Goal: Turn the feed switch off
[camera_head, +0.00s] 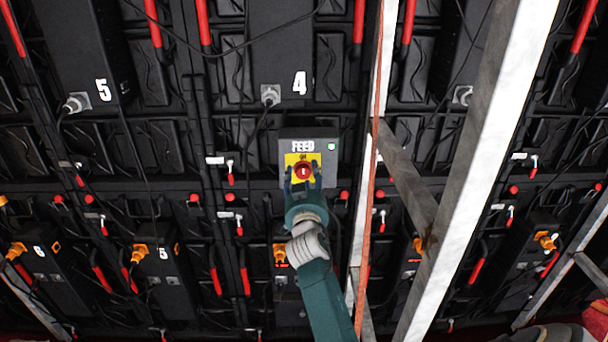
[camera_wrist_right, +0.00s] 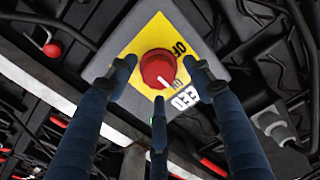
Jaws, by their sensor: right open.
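The feed switch is a grey box (camera_head: 327,153) labelled FEED, with a yellow plate and a round red knob (camera_head: 303,171). The knob's lettering is partly readable. My left gripper is not in view.
A white metal post (camera_head: 480,150) and a diagonal brace (camera_head: 405,180) stand right of the arm. Black panels with red handles (camera_head: 155,25), cables and orange plugs (camera_head: 140,252) fill the wall around the switch. A box marked 4 (camera_head: 285,60) is above it.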

